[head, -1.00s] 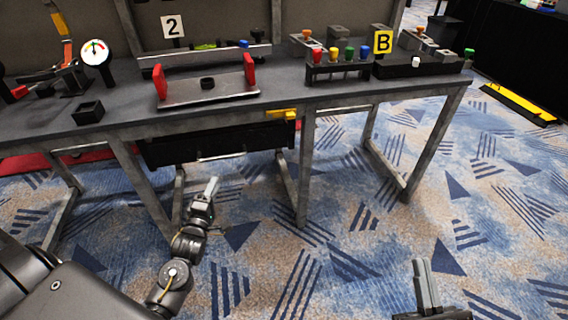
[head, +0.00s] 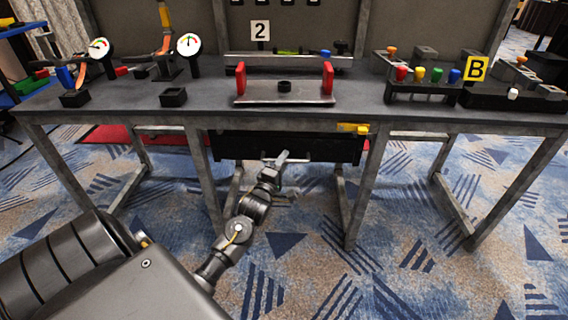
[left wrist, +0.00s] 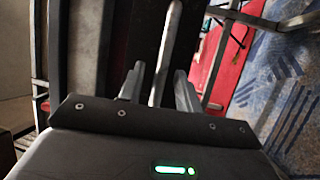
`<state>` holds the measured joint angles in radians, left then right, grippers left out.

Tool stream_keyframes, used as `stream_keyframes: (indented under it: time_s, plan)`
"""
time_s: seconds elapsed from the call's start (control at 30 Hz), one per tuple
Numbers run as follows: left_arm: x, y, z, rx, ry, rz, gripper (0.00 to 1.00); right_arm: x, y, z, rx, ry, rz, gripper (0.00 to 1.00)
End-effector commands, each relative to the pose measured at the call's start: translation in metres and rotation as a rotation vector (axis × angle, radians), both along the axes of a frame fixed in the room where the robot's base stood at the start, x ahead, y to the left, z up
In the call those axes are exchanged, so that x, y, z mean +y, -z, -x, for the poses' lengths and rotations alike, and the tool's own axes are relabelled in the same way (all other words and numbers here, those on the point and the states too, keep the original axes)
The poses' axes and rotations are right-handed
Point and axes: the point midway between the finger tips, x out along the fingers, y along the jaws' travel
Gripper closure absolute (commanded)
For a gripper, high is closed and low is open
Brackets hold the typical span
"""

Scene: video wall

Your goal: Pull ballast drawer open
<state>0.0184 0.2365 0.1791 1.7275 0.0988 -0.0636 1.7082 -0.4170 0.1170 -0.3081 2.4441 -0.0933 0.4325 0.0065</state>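The black ballast drawer (head: 325,147) hangs under the workbench and looks closed. A thin light metal handle bar (head: 301,160) runs along its front. My left gripper (head: 276,159) is at the handle, in front of the drawer. In the left wrist view the two fingers (left wrist: 158,88) are apart, with the light handle bar (left wrist: 166,50) running between them. I cannot tell whether either finger touches the bar. A yellow latch-like part (head: 352,128) sits at the drawer's upper right. My right gripper is out of view.
The grey bench (head: 210,118) and its metal legs (head: 364,190) frame the drawer on both sides. A tray with red handles (head: 285,92) stands on the bench above. A red mat (head: 110,134) lies behind on the floor. The carpet in front is clear.

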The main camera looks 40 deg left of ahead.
Motion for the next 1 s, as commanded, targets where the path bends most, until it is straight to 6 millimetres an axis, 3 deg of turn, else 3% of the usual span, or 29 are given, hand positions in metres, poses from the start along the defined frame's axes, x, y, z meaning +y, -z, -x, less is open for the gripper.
stream_keyframes:
  time_s: [0.37, 0.63, 1.0]
  plan:
    - [0.0018, -0.0016, -0.0069, 0.000, 0.000, -0.001, 0.66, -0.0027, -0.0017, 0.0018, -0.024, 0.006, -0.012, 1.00]
    - [0.0018, -0.0015, -0.0066, 0.000, 0.000, -0.001, 0.99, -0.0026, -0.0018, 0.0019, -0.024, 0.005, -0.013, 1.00]
    - [0.0003, -0.0018, -0.0055, 0.001, 0.001, 0.000, 1.00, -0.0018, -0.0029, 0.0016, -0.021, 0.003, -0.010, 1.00]
